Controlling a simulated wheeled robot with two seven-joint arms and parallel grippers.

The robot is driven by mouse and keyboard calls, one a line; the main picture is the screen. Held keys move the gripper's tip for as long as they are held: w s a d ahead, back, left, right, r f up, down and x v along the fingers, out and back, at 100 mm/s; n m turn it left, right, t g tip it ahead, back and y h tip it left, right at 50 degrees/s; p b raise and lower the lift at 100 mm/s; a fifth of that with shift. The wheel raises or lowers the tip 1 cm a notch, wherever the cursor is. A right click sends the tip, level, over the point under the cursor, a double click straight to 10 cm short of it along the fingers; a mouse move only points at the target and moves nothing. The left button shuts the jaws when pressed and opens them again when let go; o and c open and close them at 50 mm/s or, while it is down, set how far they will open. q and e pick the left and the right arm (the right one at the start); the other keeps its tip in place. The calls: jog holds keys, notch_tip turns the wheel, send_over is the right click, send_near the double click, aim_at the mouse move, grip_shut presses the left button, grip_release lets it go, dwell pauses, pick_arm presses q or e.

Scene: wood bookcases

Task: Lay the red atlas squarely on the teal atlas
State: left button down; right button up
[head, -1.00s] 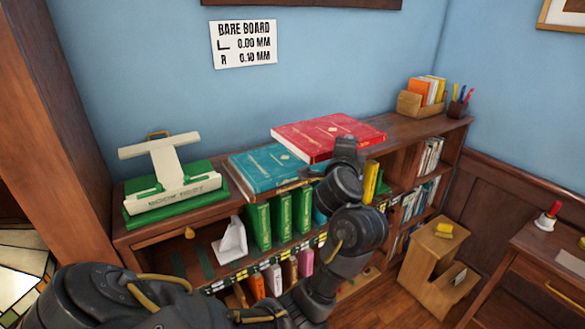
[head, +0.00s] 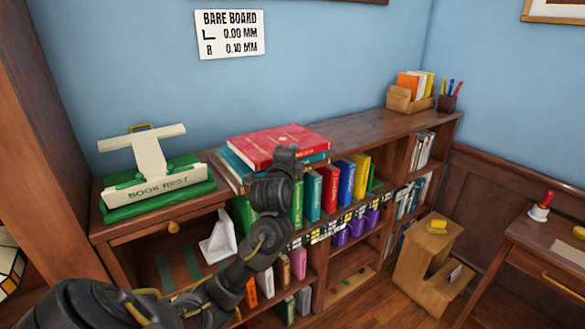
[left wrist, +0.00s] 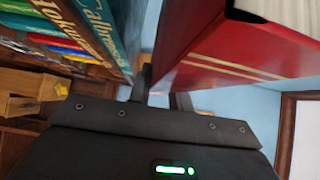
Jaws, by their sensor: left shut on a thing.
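The red atlas (head: 278,143) lies flat above the teal atlas (head: 231,163) on the bookcase top. Teal shows along its left side and under its front right edge. I cannot tell whether the two covers touch or line up exactly. My left gripper (head: 286,157) is at the front edge of the red atlas and shut on it. In the left wrist view the red atlas (left wrist: 215,55) fills the upper right, its cover with gold lines beside the fingers (left wrist: 163,95). My right gripper is not in view.
A green and white book rest (head: 155,185) stands left of the atlases. A box of cards (head: 410,95) and a pen cup (head: 447,103) stand at the far right of the bookcase top (head: 360,128), with bare wood between. Upright books (head: 346,180) fill the shelf below.

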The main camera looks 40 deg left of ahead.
pick_arm(q)
notch_tip(320, 180, down, 3)
jog(key=shift+s, duration=0.1)
dwell(0.3)
jog(key=c, duration=1.3)
grip_release()
jog(key=shift+f, duration=0.1)
jog(key=p+v, duration=0.3)
jog(key=v, duration=0.9)
